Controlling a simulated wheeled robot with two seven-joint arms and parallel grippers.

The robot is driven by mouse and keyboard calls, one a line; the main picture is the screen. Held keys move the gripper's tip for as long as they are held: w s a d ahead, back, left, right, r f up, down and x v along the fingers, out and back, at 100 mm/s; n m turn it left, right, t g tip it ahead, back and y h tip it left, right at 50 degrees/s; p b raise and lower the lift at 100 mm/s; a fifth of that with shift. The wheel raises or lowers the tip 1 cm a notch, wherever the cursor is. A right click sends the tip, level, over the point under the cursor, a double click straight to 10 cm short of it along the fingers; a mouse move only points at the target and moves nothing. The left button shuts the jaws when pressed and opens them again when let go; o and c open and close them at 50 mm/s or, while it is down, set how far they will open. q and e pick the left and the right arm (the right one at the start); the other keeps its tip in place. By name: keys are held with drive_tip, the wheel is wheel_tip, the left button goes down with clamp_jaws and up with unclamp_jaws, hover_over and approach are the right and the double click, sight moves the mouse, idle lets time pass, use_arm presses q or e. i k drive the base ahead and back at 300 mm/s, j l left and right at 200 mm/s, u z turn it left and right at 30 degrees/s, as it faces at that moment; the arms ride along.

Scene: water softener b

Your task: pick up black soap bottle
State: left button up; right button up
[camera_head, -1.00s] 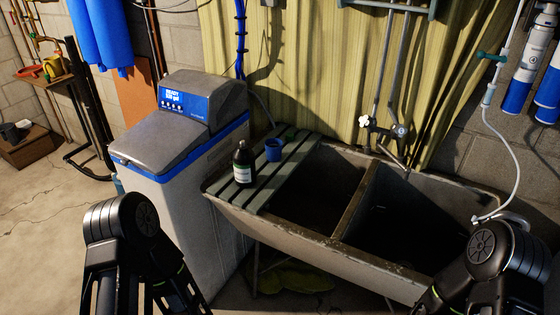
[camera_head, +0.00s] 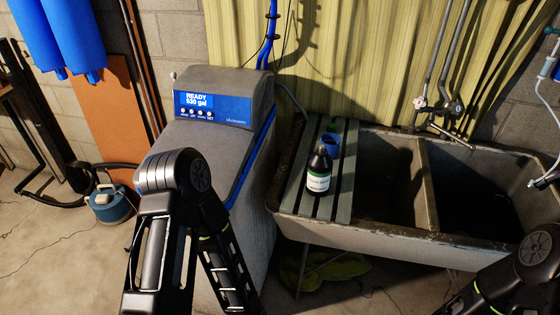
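The black soap bottle (camera_head: 319,170) stands upright on the dark green slatted board (camera_head: 342,196) over the left end of the sink. It has a white and green label facing me. A small blue cup (camera_head: 330,146) stands just behind it. My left arm shows at the lower middle-left, in front of the water softener, with its elbow up. My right arm shows at the lower right corner. Neither gripper is in view, and nothing touches the bottle.
The grey water softener (camera_head: 215,150), with a lit blue panel, stands left of the board. The concrete double sink (camera_head: 425,240) extends right, with a tap (camera_head: 440,108) above. A blue canister (camera_head: 109,204) and black hose lie on the floor at left. A yellow-green cloth (camera_head: 330,268) lies below the sink.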

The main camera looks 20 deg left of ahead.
sight(320, 166)
drive_tip(key=j, duration=1.35)
drive_tip(key=k, duration=0.05)
